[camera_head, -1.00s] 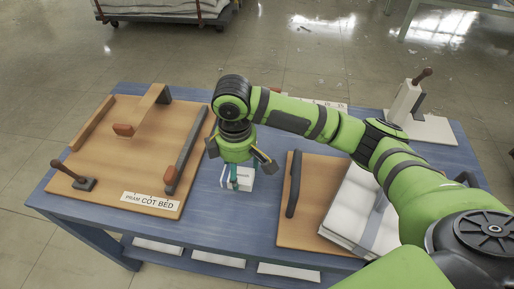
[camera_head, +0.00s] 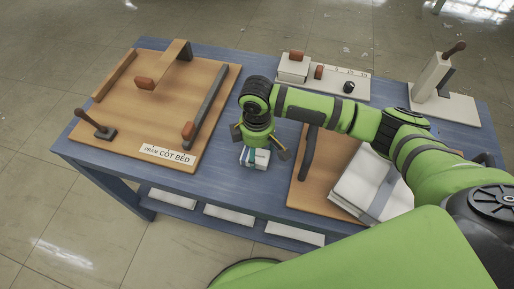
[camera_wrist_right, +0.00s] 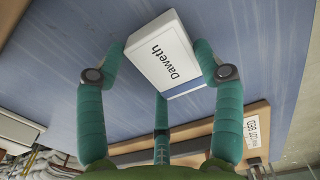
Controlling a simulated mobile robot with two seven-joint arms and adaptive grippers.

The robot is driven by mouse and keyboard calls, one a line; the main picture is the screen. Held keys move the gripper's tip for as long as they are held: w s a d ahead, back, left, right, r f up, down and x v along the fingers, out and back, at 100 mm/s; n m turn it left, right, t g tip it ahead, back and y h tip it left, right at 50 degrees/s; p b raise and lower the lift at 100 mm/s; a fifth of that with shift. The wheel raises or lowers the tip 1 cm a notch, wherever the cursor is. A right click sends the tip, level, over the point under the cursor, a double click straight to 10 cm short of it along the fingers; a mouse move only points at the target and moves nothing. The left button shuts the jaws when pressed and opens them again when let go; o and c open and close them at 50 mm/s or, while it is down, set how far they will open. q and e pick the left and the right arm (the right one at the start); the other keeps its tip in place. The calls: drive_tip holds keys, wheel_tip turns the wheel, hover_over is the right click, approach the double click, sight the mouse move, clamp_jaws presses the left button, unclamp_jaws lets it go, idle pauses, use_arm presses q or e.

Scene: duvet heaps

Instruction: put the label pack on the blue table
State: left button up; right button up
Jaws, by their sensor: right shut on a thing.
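The label pack (camera_head: 255,158) is a small white box with a blue-green stripe, seen in the head view. In the right wrist view, the pack (camera_wrist_right: 163,50) shows the word "Daweth". My right gripper (camera_head: 257,146) points down and is shut on it; its teal fingers (camera_wrist_right: 161,62) lie along the pack's sides. The pack is over or on the bare strip of the blue table (camera_head: 218,178) between two wooden boards; I cannot tell whether it touches the top. My left gripper is not in view.
A wooden board (camera_head: 140,110) with clamps and a "COT BED" label lies left. Another board (camera_head: 300,190) with folded white cloth (camera_head: 365,185) lies right. A white device (camera_head: 435,90) and a white box (camera_head: 293,68) stand at the back. Bare table lies in front of the pack.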

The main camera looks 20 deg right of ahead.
sight(257, 153)
drive_tip(key=o, duration=1.1)
drive_tip(key=shift+f, duration=0.1)
drive_tip(key=shift+o, duration=0.2)
wheel_tip(257, 153, up, 12)
drive_tip(key=shift+b, duration=0.4)
